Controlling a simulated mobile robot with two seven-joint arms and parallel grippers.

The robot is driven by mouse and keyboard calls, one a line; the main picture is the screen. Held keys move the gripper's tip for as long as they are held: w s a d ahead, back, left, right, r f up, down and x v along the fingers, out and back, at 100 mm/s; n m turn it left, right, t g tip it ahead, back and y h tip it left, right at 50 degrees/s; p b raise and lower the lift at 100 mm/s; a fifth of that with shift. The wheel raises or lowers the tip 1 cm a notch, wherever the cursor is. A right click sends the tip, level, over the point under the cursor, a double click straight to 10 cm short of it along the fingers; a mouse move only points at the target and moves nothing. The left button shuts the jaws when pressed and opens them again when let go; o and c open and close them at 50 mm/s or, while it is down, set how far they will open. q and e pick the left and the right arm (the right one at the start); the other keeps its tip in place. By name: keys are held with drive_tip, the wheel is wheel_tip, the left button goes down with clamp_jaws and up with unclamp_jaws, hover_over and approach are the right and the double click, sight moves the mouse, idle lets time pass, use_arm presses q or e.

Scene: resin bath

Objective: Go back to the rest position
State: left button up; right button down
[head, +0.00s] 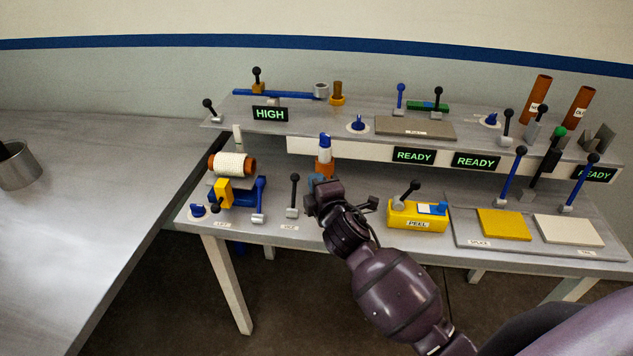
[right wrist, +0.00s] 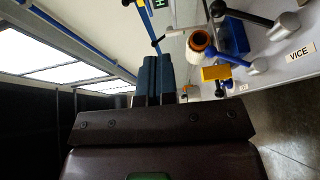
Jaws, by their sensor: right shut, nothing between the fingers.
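My right gripper (head: 315,180) is over the front part of the workbench, near an orange and blue bottle-like piece (head: 325,158). In the right wrist view its two blue fingers (right wrist: 154,77) lie side by side, shut, with nothing between them. The fingers point toward the room's far side in that view. My right arm reaches in from the lower right of the head view. My left gripper is in neither view. No marker of a rest position shows.
A white roll on an orange core (head: 232,165), black-knobbed levers (head: 293,195) and a yellow PEEL block (head: 418,216) stand around the gripper. A raised shelf (head: 350,118) with READY signs runs behind. The left table (head: 90,200) is mostly bare, with a metal cup (head: 18,168).

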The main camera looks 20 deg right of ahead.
idle(0.3)
drive_tip(key=s+d+f+m+g, duration=0.1)
drive_tip(key=s+f+m+g, duration=0.2)
drive_tip(key=s+f+m, duration=0.4)
drive_tip(key=s+d+f+m+g+y, duration=0.1)
drive_tip(key=s+f+m+g, duration=0.2)
drive_tip(key=s+f+m, duration=0.5)
drive_tip(key=s+f, duration=0.6)
drive_tip(key=s, duration=0.5)
drive_tip(key=shift+s+d+m+y+b, duration=0.2)
drive_tip(key=shift+s+m+y+b, duration=0.1)
drive_tip(key=shift+s, duration=0.1)
